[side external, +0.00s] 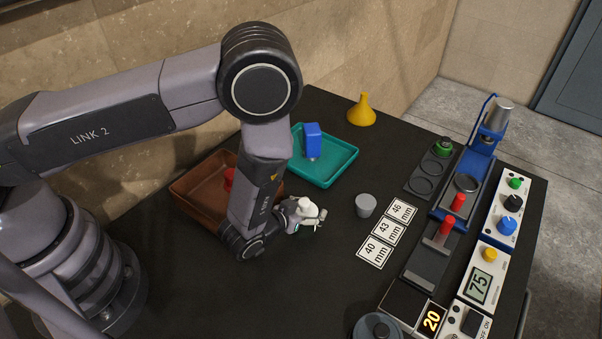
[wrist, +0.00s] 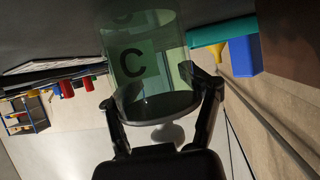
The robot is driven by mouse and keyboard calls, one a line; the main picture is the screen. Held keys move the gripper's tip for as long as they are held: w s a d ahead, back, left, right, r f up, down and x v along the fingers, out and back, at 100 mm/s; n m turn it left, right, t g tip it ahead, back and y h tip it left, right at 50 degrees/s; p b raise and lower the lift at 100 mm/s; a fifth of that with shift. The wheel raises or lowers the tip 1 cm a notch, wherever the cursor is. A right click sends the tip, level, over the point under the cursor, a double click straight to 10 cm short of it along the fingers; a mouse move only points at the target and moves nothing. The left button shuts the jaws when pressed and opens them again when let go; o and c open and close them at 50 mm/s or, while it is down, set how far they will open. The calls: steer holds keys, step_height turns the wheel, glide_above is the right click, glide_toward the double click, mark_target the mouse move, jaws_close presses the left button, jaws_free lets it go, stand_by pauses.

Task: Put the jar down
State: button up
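The jar is clear, greenish glass with a letter C label and a pale knob-like top. In the wrist view the jar (wrist: 158,75) is between the two fingers of my gripper (wrist: 163,100), which press on its sides. In the side view the jar (side external: 305,206) is small and shows mainly its white top, between the fingertips of my gripper (side external: 308,216), low over the black table (side external: 330,265). The jar looks about upright. My gripper and arm hide part of it, and I cannot tell whether its base touches the table.
A brown tray (side external: 193,187) with a red item lies behind my arm. A teal tray (side external: 345,165) holds a blue-handled item (side external: 312,140). A grey cup (side external: 366,205) and number cards (side external: 388,231) lie to the right, before the press (side external: 484,140). A yellow funnel (side external: 362,112) stands behind.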

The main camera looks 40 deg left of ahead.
steer(key=o, duration=0.4)
steer(key=shift+o, duration=0.2)
